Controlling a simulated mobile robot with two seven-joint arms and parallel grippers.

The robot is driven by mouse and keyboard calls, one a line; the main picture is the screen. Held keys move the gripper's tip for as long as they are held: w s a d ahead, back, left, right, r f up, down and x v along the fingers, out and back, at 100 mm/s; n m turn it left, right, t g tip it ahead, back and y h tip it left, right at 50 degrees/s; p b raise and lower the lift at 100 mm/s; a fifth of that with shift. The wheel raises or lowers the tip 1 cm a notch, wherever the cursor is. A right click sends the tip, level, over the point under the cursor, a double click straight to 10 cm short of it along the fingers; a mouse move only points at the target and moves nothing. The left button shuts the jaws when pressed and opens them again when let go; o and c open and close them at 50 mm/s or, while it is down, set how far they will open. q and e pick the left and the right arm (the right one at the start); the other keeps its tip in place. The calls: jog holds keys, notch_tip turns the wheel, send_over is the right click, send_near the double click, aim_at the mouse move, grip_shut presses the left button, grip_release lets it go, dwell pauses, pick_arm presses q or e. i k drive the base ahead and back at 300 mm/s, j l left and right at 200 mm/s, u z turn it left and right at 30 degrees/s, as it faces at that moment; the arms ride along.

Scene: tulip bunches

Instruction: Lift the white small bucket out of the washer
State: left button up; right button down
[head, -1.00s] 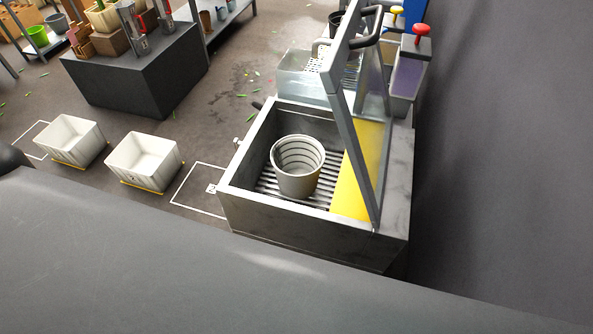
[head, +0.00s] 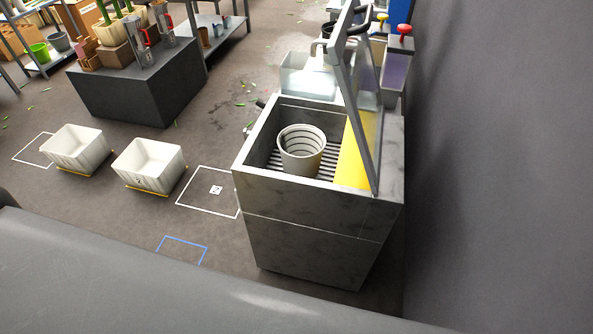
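The white small bucket (head: 301,152) stands upright inside the open grey washer (head: 310,211), on a slatted rack (head: 329,160). Its ribbed inside shows from above and it looks empty. The washer's lid (head: 358,110) is raised on the right side, with a yellow panel (head: 356,150) below it and a dark handle at its top. Neither of my grippers shows in the head view.
Two white rectangular tubs (head: 149,164) and (head: 76,148) stand on the floor to the left. White and blue floor outlines (head: 182,250) lie nearby. A dark block (head: 140,85) with jugs stands behind. A grey wall (head: 500,180) bounds the right. A clear tank (head: 306,76) is behind the washer.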

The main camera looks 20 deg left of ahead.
aim_at(301, 146)
jog(key=k+z, duration=0.15)
jog(key=z, duration=0.2)
jog(key=j+z, duration=0.15)
jog(key=z, duration=1.85)
jog(key=k+j, duration=0.2)
jog(key=j, duration=0.2)
jog(key=k+j, duration=0.25)
jog(key=j, duration=0.15)
jog(key=k+j, duration=0.2)
jog(key=j, duration=0.2)
jog(key=k+j, duration=0.25)
jog(key=j, duration=0.15)
jog(key=k+j, duration=0.2)
jog(key=j, duration=0.2)
jog(key=k+j, duration=0.45)
jog(key=j, duration=0.3)
jog(key=k+j, duration=0.2)
jog(key=j, duration=0.3)
jog(key=i, duration=0.05)
